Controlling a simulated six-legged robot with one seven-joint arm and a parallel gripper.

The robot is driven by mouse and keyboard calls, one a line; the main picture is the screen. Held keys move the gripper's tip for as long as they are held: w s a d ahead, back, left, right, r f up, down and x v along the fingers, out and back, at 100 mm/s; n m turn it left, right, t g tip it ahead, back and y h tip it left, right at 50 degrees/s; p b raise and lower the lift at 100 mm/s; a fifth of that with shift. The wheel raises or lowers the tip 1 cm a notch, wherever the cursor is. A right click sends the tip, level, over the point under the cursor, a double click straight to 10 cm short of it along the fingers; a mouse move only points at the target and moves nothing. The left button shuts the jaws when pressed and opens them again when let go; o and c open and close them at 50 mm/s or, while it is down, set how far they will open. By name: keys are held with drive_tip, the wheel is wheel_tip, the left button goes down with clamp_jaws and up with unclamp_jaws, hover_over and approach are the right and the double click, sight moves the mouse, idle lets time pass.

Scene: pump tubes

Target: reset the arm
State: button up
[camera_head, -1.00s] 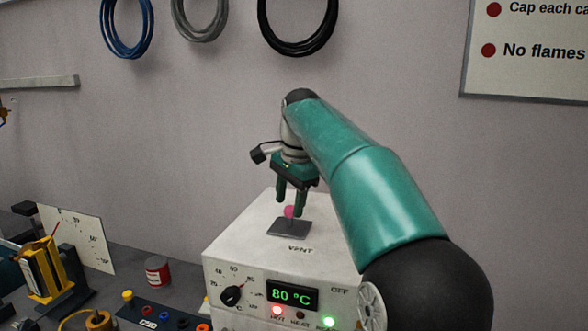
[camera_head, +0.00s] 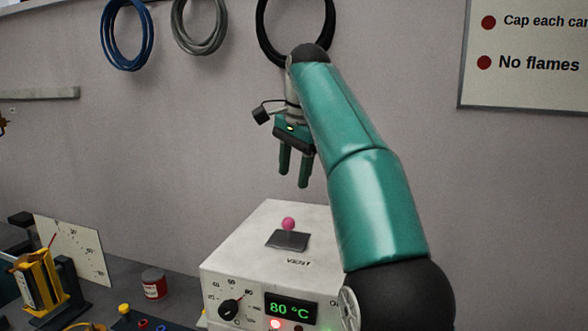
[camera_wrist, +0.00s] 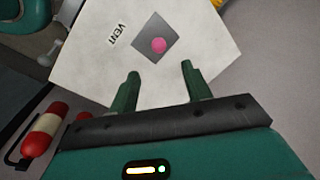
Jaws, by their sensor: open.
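My gripper (camera_head: 294,178) is open and empty, pointing down in the air above the white heater box (camera_head: 240,238). Its two green fingers also show in the wrist view (camera_wrist: 160,84), apart from each other with nothing between them. A pink ball-shaped knob (camera_head: 288,223) stands on a dark square plate (camera_head: 287,241) on top of the box, beside the word VENT. In the wrist view the pink knob (camera_wrist: 158,45) lies beyond the fingertips, clear of them. The box's display (camera_head: 291,307) reads 80 °C.
A red can (camera_head: 153,285), a yellow device (camera_head: 38,280) and a white scale card (camera_head: 72,248) stand left of the box. Coiled cables, including a blue one (camera_head: 126,65), hang on the wall. A red and white cylinder (camera_wrist: 42,135) shows in the wrist view. Air around the gripper is free.

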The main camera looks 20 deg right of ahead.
drive_tip(key=s+a+f+n+t, duration=0.1)
drive_tip(key=s+a+f+n, duration=0.15)
drive_tip(key=s, duration=0.35)
drive_tip(key=s+a+f+n+t, duration=0.1)
drive_tip(key=s+f+n, duration=0.3)
drive_tip(key=s, duration=0.3)
drive_tip(key=s+f+n+t, duration=0.1)
drive_tip(key=s+f+n, duration=0.6)
drive_tip(key=s+f, duration=0.8)
wheel_tip(320, 180, down, 5)
drive_tip(key=shift+s+a+r+t+h, duration=0.1)
drive_tip(key=shift+s+a+t+h, duration=0.2)
drive_tip(key=shift+s+a+h, duration=0.1)
